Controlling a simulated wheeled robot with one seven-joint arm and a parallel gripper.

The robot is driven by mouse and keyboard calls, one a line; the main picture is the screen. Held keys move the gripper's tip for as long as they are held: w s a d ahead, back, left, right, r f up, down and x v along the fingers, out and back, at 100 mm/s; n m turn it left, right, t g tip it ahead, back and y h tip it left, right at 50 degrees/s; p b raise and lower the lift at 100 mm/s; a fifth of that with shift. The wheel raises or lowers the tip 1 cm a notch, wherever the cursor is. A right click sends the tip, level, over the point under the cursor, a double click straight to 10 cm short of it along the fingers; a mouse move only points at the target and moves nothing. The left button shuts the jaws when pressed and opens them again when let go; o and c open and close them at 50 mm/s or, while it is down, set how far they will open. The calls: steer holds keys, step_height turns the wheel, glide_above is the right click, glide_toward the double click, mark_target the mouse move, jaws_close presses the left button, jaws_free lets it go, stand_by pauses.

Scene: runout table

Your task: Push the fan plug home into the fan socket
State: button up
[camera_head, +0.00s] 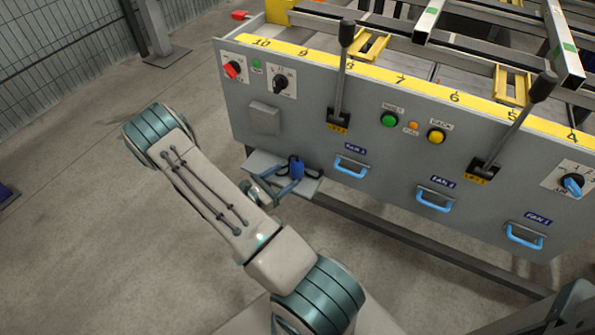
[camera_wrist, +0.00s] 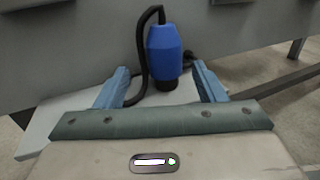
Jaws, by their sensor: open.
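The fan plug is a blue cylinder (camera_head: 296,167) with a black end and a black cable. It stands upright on a small grey shelf (camera_head: 262,161) below the cabinet front. In the wrist view the plug (camera_wrist: 163,50) shows between and just beyond my two blue fingers, with its cable looping down on the left. My gripper (camera_head: 280,190) is open, with a finger on either side of the plug and visible gaps. I see no clear fan socket; a grey square box (camera_head: 264,118) is on the panel above the shelf, and I cannot tell whether it covers the socket.
The panel carries two black levers (camera_head: 340,75) (camera_head: 512,125), a red knob (camera_head: 233,69), a black knob (camera_head: 280,84), a blue knob (camera_head: 573,185), buttons and blue handles (camera_head: 351,167). A rail runs below the cabinet. Open floor (camera_head: 60,200) lies to the left.

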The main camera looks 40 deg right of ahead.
mark_target(292, 173)
steer(key=d+b, duration=0.1)
steer(key=d, duration=0.4)
steer(key=shift+s+f+b, duration=0.1)
steer(key=shift+s+b, duration=0.1)
steer(key=shift+b, duration=0.15)
steer(key=shift+d, duration=0.4)
steer(key=c, duration=1.1)
